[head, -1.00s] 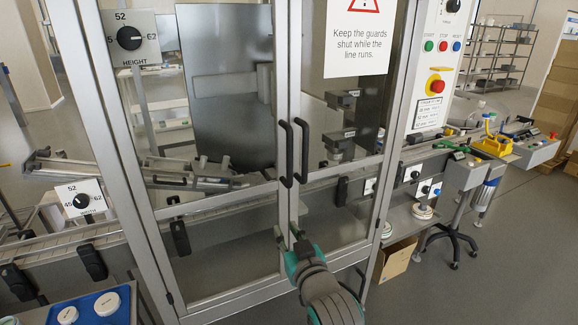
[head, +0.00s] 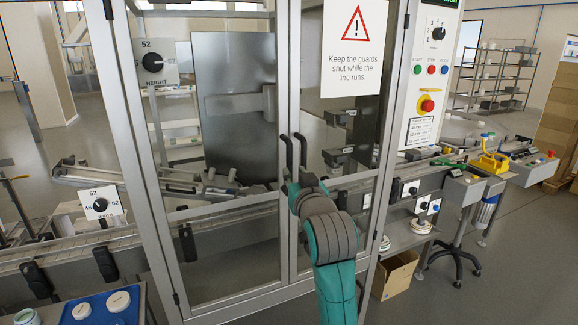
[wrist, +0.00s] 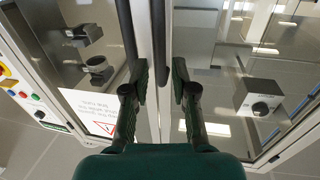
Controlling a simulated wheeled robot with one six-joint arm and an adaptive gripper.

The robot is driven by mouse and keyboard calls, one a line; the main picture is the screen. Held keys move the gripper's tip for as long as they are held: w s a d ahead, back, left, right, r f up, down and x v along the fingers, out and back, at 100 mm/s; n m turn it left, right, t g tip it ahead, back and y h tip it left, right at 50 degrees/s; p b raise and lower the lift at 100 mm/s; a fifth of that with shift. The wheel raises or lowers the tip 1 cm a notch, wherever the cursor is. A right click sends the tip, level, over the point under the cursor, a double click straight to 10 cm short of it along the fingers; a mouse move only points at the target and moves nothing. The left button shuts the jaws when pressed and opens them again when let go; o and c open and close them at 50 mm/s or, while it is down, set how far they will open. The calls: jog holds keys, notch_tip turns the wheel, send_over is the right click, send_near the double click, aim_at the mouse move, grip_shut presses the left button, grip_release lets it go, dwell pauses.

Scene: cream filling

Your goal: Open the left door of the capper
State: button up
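The capper's left door (head: 226,245) is a glazed, metal-framed door and looks shut against the right door. Its black upright handle (head: 285,150) stands beside the right door's handle (head: 303,148). My gripper (head: 294,182) is at the lower ends of the handles in the head view, and its fingertips are partly hidden by my wrist. In the wrist view, which is upside down, the fingers (wrist: 161,78) are apart, with the left door's handle (wrist: 158,40) between them. A gap seems to show on each side. The right door's handle (wrist: 125,35) is outside the fingers.
A warning sign (head: 353,50) is on the right door. A control panel (head: 430,75) with an emergency stop is to its right. A conveyor (head: 70,248) runs through the capper. A blue tray (head: 128,315) is at front left; a cardboard box (head: 395,275) is on the floor at right.

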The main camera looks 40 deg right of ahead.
aim_at(290, 166)
jog(key=x, duration=0.6)
jog(key=shift+w+d, duration=0.2)
jog(key=shift+w, duration=0.15)
grip_shut()
